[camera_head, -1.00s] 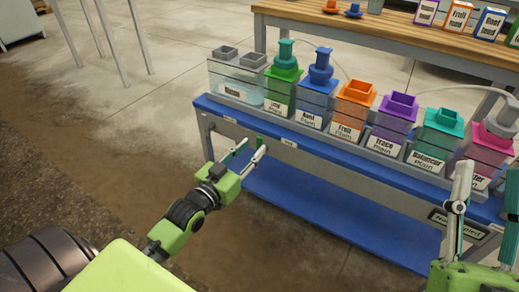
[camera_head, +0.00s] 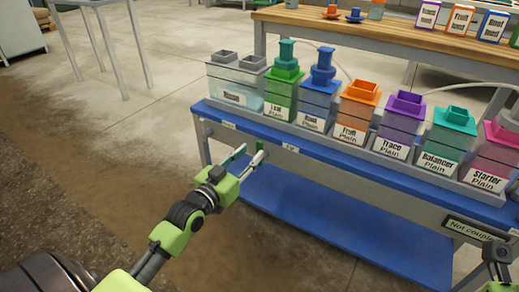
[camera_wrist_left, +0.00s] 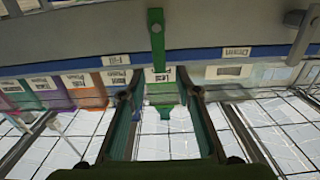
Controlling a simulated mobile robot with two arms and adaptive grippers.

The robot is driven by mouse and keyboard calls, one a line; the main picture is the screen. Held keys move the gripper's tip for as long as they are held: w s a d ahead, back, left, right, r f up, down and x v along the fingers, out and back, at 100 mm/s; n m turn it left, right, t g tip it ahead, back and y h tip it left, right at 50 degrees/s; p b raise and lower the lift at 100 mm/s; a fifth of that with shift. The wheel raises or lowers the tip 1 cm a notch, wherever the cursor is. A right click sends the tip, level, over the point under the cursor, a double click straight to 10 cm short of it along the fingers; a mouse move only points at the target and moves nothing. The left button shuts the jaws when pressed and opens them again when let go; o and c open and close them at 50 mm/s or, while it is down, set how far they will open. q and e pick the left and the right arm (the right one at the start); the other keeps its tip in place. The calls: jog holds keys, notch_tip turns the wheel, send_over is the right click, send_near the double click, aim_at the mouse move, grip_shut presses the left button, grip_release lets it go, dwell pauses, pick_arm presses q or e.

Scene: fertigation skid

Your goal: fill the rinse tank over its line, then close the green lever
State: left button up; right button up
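The clear rinse tank (camera_head: 234,88) with two grey openings stands at the left end of the blue bench, its label too small to read; its liquid level against any line is unclear. A green lever (camera_head: 259,146) is on the bench front. In the left wrist view the lever (camera_wrist_left: 156,35) hangs between the "Fill" and "Drain" labels. My left gripper (camera_head: 249,154) is open at the lever. In the wrist view its fingers (camera_wrist_left: 160,95) are spread either side of the lever's line; contact is unclear. Part of my right arm shows at the lower right; its fingers are not clear.
Coloured dosing tanks, including green (camera_head: 281,92), blue (camera_head: 317,100) and orange (camera_head: 354,108), line the blue bench (camera_head: 300,148) right of the clear tank. A "Not coupled" sign (camera_head: 468,228) is at the lower right. The floor left of the bench is clear.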

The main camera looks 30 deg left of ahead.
aim_at(259, 145)
pick_arm(q)
jog(key=w+b, duration=0.2)
jog(key=w, duration=0.4)
jog(key=shift+d, duration=0.15)
grip_shut()
